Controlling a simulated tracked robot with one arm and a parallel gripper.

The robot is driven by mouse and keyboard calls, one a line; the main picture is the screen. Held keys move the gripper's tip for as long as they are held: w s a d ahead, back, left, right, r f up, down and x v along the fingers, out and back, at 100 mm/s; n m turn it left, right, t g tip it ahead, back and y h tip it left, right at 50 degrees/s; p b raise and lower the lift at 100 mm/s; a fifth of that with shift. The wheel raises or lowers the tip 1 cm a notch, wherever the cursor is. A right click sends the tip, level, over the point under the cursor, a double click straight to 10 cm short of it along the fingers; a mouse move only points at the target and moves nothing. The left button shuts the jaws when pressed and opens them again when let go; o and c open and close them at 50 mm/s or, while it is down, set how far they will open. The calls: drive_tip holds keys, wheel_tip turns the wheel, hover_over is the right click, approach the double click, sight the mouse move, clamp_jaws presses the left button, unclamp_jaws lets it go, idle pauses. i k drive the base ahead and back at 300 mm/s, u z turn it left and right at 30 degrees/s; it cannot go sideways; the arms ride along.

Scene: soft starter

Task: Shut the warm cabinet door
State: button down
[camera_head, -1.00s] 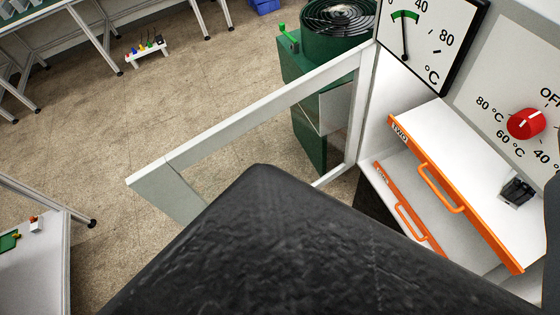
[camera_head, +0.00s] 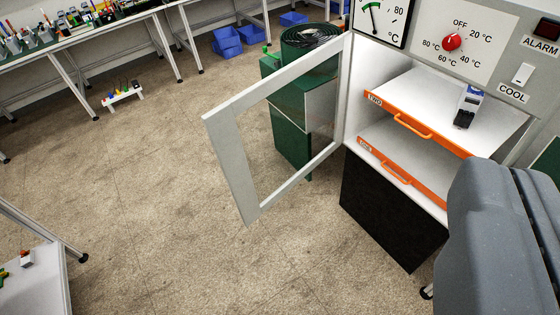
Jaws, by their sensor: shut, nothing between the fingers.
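The warm cabinet (camera_head: 425,48) stands at the right, with a dial gauge and a red knob on its front panel. Its door (camera_head: 232,165) is a pale frame around a clear pane. The door stands wide open, hinged at the cabinet's left edge and swung out to the left over the floor. Inside are two white shelves with orange fronts and handles, the upper one (camera_head: 440,90) marked TWO and a lower one (camera_head: 390,160). A dark grey part of my arm fills the lower right, apart from the door. My gripper's fingers do not show.
A green unit with a coil on top (camera_head: 292,130) stands behind the door. Benches line the back, and a white table (camera_head: 42,290) is at lower left. The floor before the door is clear.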

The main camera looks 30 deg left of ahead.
sight(220, 126)
drive_tip(key=u, duration=0.05)
drive_tip(key=k, duration=0.2)
drive_tip(key=u, duration=1.85)
drive_tip(key=i, duration=3.75)
drive_tip(key=z, duration=2.5)
